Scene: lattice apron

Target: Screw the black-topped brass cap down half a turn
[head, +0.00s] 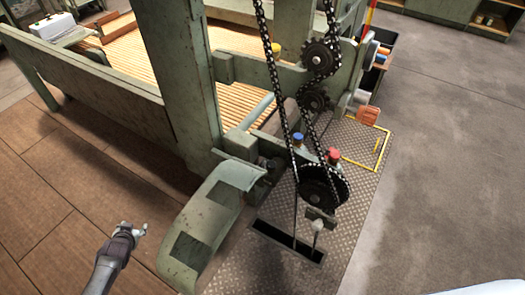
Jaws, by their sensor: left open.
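I cannot make out a black-topped brass cap in the head view. Small coloured caps show on the machine: a blue-topped one (297,138), a red-topped one (333,155) and a yellow-topped one (276,49). My left gripper (134,227) is at the lower left, over the brown tiled floor. It is open and empty, well apart from the caps and to the left of the curved green guard (217,204). My right gripper is not in view.
A green machine frame (178,70) fills the upper middle. Black chains run over gears (318,54) down to a large sprocket (322,187). A dark slot (287,241) opens in the chequered floor plate (345,215). The grey floor (450,150) at the right is clear.

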